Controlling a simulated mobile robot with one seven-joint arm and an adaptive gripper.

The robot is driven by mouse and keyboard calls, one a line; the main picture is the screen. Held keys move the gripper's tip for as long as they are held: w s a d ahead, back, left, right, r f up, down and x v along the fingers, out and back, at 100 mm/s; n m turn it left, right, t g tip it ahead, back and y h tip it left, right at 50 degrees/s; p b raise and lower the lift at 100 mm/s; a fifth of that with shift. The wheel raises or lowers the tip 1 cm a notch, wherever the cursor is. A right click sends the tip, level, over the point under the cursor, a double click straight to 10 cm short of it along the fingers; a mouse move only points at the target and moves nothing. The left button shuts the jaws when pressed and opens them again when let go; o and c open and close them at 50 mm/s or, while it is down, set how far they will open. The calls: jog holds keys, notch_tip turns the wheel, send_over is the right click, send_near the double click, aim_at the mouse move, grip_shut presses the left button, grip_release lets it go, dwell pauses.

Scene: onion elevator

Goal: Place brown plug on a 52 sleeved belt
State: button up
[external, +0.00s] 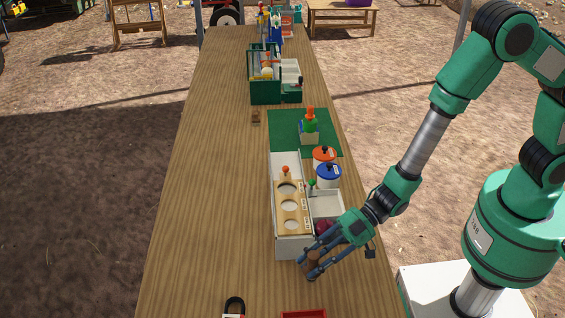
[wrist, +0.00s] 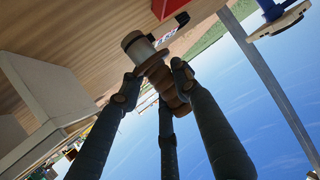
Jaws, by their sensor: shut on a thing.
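My gripper (external: 312,262) has three fingers and is shut on the brown plug (external: 314,259), held beside the near end of the white box. In the wrist view the brown plug (wrist: 142,50) is a stepped cylinder clasped between the fingertips of my gripper (wrist: 155,80), its pale end pointing away from the palm. A black belt loop (external: 235,303) with a white and red sleeve lies at the near edge of the external view, partly cut off. It seems to show as a black strip (wrist: 180,24) in the wrist view. The number on it is not readable.
A red tray (external: 303,314) is at the near edge, right of the belt. A white box (external: 292,246) with a holed wooden rack stands just beyond my gripper. Jars with orange and blue lids (external: 328,171) and a green mat (external: 285,125) are farther back. The table's left side is clear.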

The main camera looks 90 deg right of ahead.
jog(key=w+a+r, duration=0.1)
jog(key=w+a, duration=0.1)
jog(key=w, duration=0.4)
jog(key=shift+w+a+r+m, duration=0.2)
jog(key=shift+a+r+m, duration=0.1)
jog(key=shift+a+m, duration=0.1)
jog(key=b, duration=0.3)
send_over(231, 306)
jog(key=shift+f, duration=0.75)
jog(key=shift+f+b, duration=0.65)
jog(key=shift+f, duration=1.1)
jog(key=shift+f, duration=0.1)
